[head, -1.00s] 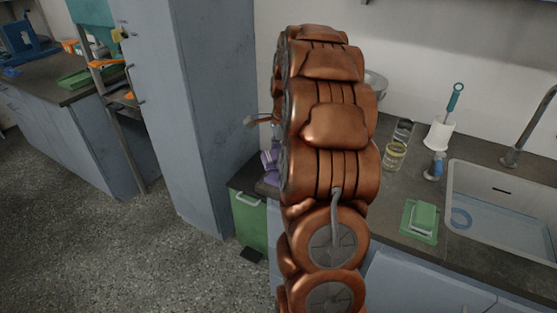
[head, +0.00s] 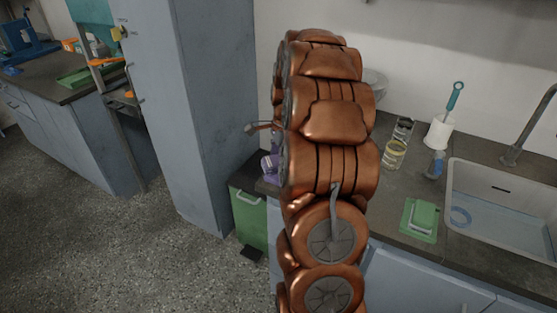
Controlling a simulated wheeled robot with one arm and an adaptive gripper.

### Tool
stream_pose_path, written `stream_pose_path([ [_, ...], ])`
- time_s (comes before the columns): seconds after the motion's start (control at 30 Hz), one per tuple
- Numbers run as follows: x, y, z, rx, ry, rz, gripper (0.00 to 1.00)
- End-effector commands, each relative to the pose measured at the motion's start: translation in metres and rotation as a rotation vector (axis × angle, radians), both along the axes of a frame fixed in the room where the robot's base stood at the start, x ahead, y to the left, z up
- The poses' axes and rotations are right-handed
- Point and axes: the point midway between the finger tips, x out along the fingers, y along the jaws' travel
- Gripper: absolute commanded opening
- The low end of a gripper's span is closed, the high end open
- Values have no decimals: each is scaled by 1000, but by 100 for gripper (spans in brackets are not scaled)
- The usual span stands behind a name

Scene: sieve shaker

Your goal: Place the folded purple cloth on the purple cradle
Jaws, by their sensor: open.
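A purple shape (head: 270,165) shows at the left end of the counter, just left of my copper arm. My arm hides most of it, so I cannot tell the folded cloth from the cradle there. My gripper (head: 256,129) shows only in part, as a thin finger with a grey tip sticking out left of the arm, above the purple shape. It is open, and a gap shows between it and the purple. The rest of the gripper is hidden behind the arm.
A green bin (head: 249,218) stands below the counter's left end, beside a tall grey cabinet (head: 190,110).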

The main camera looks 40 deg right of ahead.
Motion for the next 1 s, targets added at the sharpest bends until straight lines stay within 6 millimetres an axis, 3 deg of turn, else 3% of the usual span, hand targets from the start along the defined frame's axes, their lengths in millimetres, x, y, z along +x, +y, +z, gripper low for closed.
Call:
stream_pose_path([
  [0.27,0,-1,9,0,-1,0,81],
  [0.8,-5,-11,98,-3,-4,-1,81],
  [1.0,-6,-12,115,0,-1,0,81],
])
